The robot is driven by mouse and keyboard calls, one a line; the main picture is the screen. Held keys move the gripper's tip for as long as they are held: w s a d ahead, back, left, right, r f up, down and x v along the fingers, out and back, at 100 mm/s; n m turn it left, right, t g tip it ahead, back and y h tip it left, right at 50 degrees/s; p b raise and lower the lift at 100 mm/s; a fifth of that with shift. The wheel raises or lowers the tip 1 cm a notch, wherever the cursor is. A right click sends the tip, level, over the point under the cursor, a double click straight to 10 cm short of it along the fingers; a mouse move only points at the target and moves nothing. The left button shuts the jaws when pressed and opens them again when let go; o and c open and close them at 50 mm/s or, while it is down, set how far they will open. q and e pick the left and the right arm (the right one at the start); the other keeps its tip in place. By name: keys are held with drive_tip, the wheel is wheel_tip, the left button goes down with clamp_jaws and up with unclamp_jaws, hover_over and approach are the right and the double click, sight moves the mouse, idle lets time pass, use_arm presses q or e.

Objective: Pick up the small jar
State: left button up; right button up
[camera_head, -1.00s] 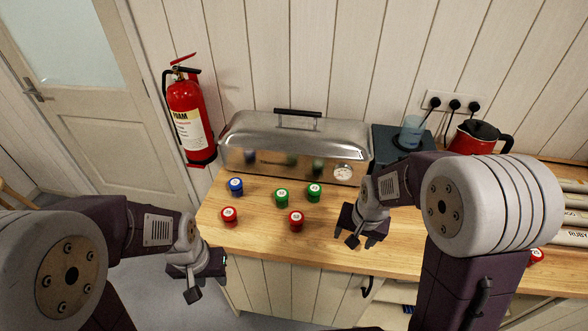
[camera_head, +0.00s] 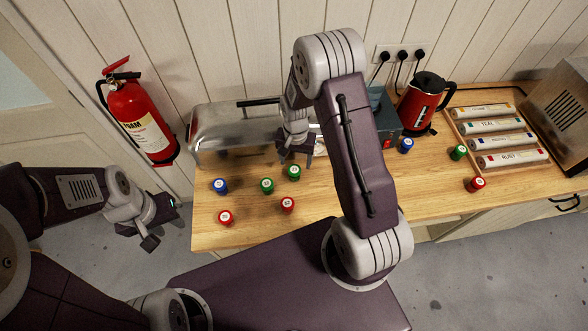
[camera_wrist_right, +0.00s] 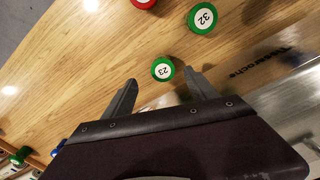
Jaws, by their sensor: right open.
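Several small jars with coloured lids stand on the wooden counter. A green jar labelled 23 (camera_wrist_right: 163,69) sits just ahead of my right gripper (camera_wrist_right: 160,85), between the lines of its parted fingers; it is the green jar (camera_head: 294,172) nearest that gripper (camera_head: 296,158) in the head view. A second green jar (camera_head: 267,185), labelled 32 in the wrist view (camera_wrist_right: 202,18), stands beside it. A red jar (camera_head: 288,205) is in front and a blue jar (camera_head: 221,185) is left. My right gripper is open and empty. My left gripper (camera_head: 160,222) is open and empty, left of the counter.
A steel box (camera_head: 215,130) stands behind the jars, close to my right gripper. A kettle (camera_head: 421,103) and a rack of labelled rolls (camera_head: 500,140) are at right. A fire extinguisher (camera_head: 138,115) hangs at left. More jars stand near the rack, including a red one (camera_head: 475,184).

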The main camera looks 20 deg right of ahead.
sight(294, 169)
drive_tip(key=f, duration=0.1)
drive_tip(key=f+p, duration=0.1)
drive_tip(key=f, duration=0.1)
drive_tip(key=shift+w+a+f, duration=0.2)
drive_tip(key=shift+w+f, duration=0.15)
drive_tip(key=shift+f, duration=0.2)
drive_tip(key=shift+s+d, duration=0.1)
drive_tip(key=shift+d, duration=0.05)
wheel_tip(294, 169, down, 5)
drive_tip(key=p, duration=0.2)
drive_tip(key=shift+r+p, duration=0.2)
drive_tip(key=shift+p, duration=0.15)
drive_tip(key=shift+f, duration=0.3)
drive_tip(key=shift+r, duration=0.1)
drive_tip(key=c, duration=0.9)
use_arm(q)
drive_tip(key=r, duration=0.3)
drive_tip(key=shift+w+a+r, duration=0.15)
drive_tip(key=shift+w+r, duration=0.1)
drive_tip(key=shift+w, duration=0.05)
use_arm(e)
clamp_jaws()
